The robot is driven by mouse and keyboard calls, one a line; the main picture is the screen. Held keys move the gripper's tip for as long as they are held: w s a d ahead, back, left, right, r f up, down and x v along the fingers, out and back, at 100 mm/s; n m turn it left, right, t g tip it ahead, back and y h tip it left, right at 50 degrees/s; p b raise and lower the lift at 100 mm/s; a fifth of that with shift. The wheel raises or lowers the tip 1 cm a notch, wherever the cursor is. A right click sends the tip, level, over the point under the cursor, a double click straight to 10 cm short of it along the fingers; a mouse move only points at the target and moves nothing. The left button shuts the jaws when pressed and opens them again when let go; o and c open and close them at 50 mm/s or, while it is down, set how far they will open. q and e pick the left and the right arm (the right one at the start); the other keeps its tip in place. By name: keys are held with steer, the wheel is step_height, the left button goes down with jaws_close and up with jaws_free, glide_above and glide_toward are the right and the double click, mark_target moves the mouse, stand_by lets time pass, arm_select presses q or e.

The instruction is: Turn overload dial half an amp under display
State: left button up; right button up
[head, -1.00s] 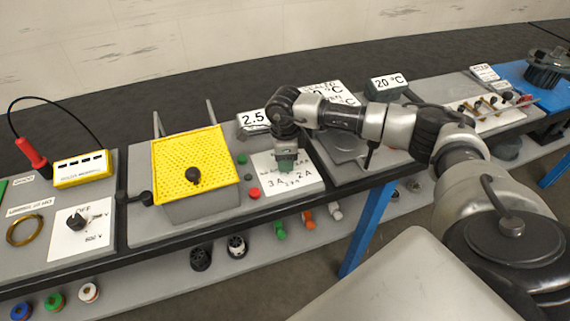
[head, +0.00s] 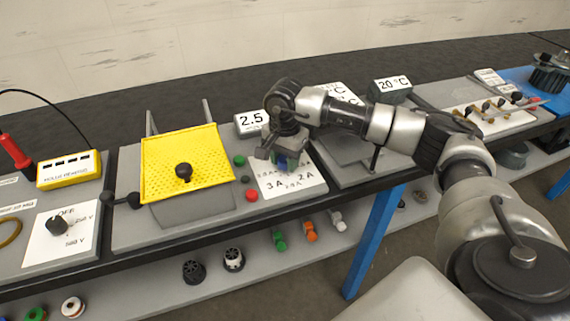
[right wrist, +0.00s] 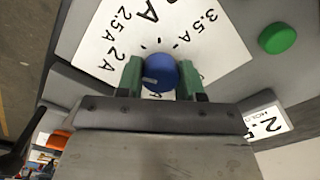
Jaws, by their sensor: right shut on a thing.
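The overload dial is a round blue knob (right wrist: 160,72) on a white plate (right wrist: 90,75) marked with amp values, including 2 A, 2.5 A and 3.5 A. In the right wrist view my right gripper (right wrist: 161,76) is shut on the knob, one green finger on each side. A short pale mark on the knob points left, roughly to the 2 A side. In the head view the right gripper (head: 287,161) covers much of the plate (head: 312,184). The display (head: 250,123) behind the plate reads 2.5; it shows partly in the wrist view (right wrist: 267,123). My left gripper is out of view.
Green (head: 239,160) and red (head: 251,195) buttons sit left of the plate. Further left is a yellow perforated guard (head: 205,165) with a black knob.

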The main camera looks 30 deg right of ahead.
mark_target(285, 158)
steer(key=shift+w+r+n+b, duration=0.1)
steer(key=shift+n+b, duration=0.85)
steer(key=shift+n, duration=1.15)
steer(key=o, duration=0.9)
steer(key=shift+o, duration=0.2)
step_height(285, 158, up, 11)
